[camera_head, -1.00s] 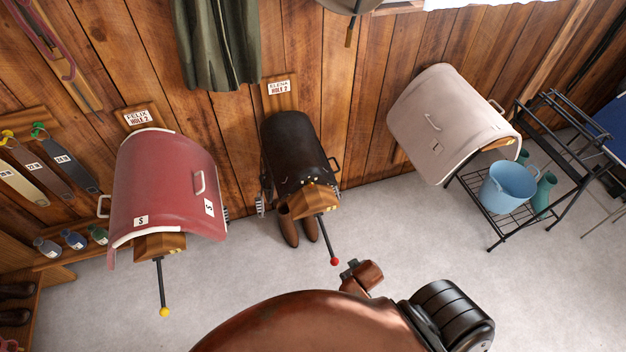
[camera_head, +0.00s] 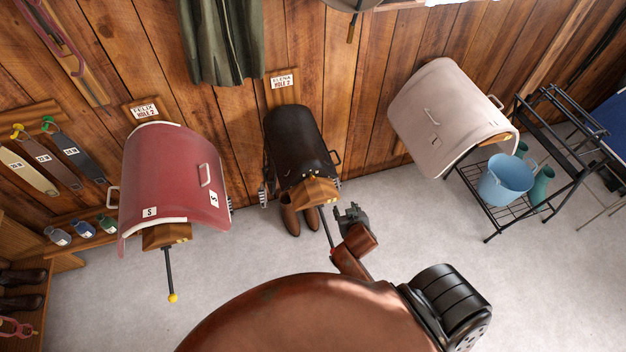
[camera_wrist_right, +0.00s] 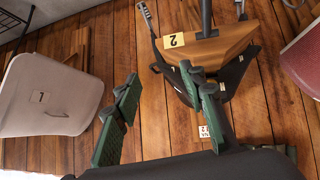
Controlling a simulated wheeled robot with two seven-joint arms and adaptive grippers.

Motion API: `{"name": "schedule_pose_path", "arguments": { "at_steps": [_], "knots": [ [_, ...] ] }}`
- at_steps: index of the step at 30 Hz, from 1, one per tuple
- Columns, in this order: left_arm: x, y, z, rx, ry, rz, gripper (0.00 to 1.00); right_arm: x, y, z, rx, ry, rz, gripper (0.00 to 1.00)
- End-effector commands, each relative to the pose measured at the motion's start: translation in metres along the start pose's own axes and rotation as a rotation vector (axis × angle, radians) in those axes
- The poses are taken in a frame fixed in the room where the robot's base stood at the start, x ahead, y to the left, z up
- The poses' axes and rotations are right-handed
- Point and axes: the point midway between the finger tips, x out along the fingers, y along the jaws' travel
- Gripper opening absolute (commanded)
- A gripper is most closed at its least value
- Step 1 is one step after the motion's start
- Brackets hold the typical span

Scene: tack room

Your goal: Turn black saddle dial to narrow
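The black saddle (camera_head: 296,142) sits on a wall rack under an ELENA HOLE 2 sign (camera_head: 282,82). My right gripper (camera_head: 350,215) is open and empty, just right of the lever in the head view. In the right wrist view, its spread green fingers (camera_wrist_right: 160,95) are below the wooden block (camera_wrist_right: 232,42), which has a yellow 2 label (camera_wrist_right: 175,41); the lever (camera_wrist_right: 206,14) rises at the top. My left gripper is out of view.
A red saddle (camera_head: 172,180) with a yellow-knobbed lever (camera_head: 170,272) hangs left. A pale saddle (camera_head: 445,115) hangs right, beside a black rack (camera_head: 492,205) with a blue bucket (camera_head: 507,178). Brown boots (camera_head: 291,220) stand under the black saddle. Floor is clear in front.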

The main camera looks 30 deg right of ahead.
Motion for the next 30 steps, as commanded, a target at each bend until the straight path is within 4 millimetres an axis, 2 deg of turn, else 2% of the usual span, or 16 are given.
{"name": "schedule_pose_path", "arguments": {
  "at_steps": [6,9,12,17,27,30],
  "knots": [
    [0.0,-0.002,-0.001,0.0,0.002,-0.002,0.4,0.04,-0.035,-0.045,0.036,0.192,-0.046,0.38],
    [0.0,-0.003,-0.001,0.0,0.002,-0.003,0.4,0.052,-0.056,-0.062,0.044,0.268,-0.091,0.38],
    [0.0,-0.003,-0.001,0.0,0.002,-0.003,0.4,0.059,-0.071,-0.072,0.047,0.311,-0.128,0.38],
    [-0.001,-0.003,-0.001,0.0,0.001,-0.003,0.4,0.07,-0.079,-0.079,0.047,0.33,-0.146,0.38],
    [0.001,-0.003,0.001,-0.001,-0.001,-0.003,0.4,0.119,-0.086,-0.095,0.046,0.328,-0.144,0.38],
    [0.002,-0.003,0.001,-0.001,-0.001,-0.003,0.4,0.128,-0.087,-0.098,0.047,0.328,-0.145,0.38]
  ]
}}
